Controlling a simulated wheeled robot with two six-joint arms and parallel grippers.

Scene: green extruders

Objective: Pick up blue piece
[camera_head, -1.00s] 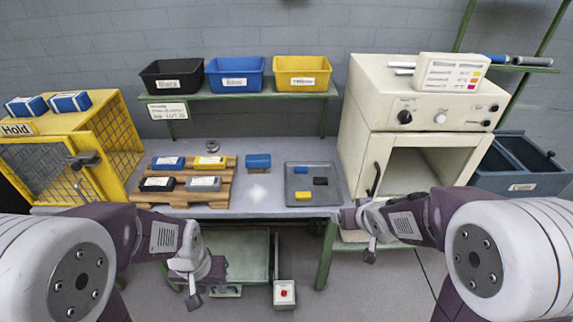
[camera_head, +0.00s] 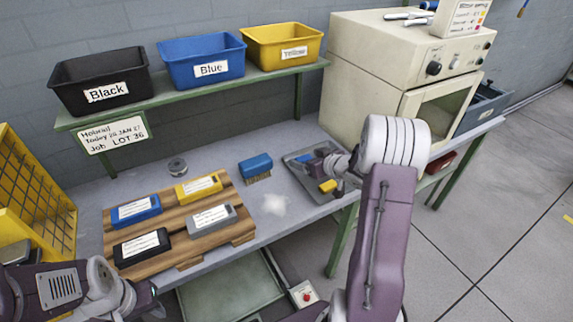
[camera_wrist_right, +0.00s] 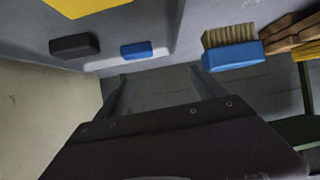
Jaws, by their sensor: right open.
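The small blue piece (camera_wrist_right: 136,50) lies on the grey tray (camera_head: 292,161) in the right wrist view, with a black piece (camera_wrist_right: 74,46) to its left. A yellow piece (camera_head: 328,186) is also on the tray. My right gripper (camera_wrist_right: 161,78) is open and empty. Its fingers point toward the tray, with the blue piece ahead between them and apart from them. In the head view my right gripper (camera_head: 328,165) is over the tray and hides part of it. My left gripper (camera_head: 125,300) is at the lower left, away from the tray; its jaws are unclear.
A blue brush (camera_head: 256,166) lies left of the tray. A wooden pallet (camera_head: 190,236) holds several labelled blocks. Black (camera_head: 101,82), blue (camera_head: 203,62) and yellow (camera_head: 283,46) bins stand on the shelf behind. A cream oven (camera_head: 385,65) stands close behind the tray.

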